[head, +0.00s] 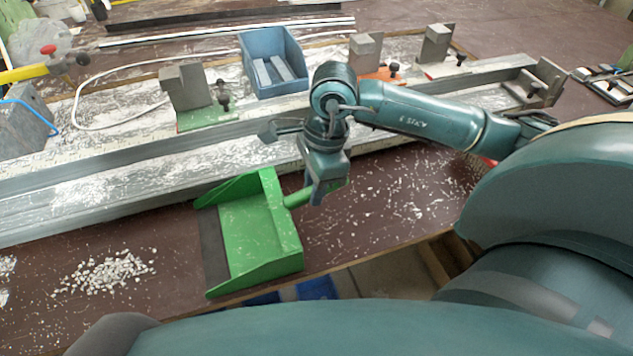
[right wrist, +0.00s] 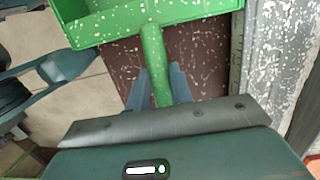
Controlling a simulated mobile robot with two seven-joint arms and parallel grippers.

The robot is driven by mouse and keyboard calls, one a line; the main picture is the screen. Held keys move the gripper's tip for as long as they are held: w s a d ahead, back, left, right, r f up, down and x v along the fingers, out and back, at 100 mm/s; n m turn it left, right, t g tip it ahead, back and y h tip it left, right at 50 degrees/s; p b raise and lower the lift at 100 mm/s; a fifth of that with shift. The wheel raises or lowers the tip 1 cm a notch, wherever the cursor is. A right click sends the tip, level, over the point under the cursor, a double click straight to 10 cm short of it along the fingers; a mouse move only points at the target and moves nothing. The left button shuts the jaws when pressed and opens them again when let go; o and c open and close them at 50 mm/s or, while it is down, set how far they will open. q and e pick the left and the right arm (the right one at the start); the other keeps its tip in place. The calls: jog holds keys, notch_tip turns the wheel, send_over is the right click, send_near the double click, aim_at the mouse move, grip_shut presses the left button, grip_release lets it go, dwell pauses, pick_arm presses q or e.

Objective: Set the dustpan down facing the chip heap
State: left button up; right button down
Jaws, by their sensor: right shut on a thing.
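The green dustpan (head: 262,232) is at the bench's front edge in the head view, its open mouth and dark lip (head: 213,248) turned left toward the chip heap (head: 108,274). A stretch of brown bench top separates lip and heap. My right gripper (head: 318,194) is shut on the dustpan's round handle, at the pan's right side. In the right wrist view the handle (right wrist: 153,60) runs between the two fingers (right wrist: 160,92), with the pan (right wrist: 140,22) beyond. I cannot tell whether the pan touches the bench. I cannot make out my left gripper.
A long metal profile (head: 120,182) lies behind the dustpan, with clamp blocks (head: 187,87) and a blue bin (head: 275,65) beyond it. Loose chips are scattered on the bench right of the dustpan. The bench's front edge (head: 345,264) runs close by the pan.

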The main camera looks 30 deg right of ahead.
jog(key=shift+r, duration=0.1)
jog(key=c, duration=1.1)
grip_release()
jog(key=o, duration=1.1)
jog(key=s+d+r+b, duration=0.2)
jog(key=d+r, duration=0.1)
jog(key=d, duration=0.7)
jog(key=shift+s+d+r, duration=0.2)
jog(key=shift+s+d, duration=0.1)
jog(key=shift+d, duration=0.1)
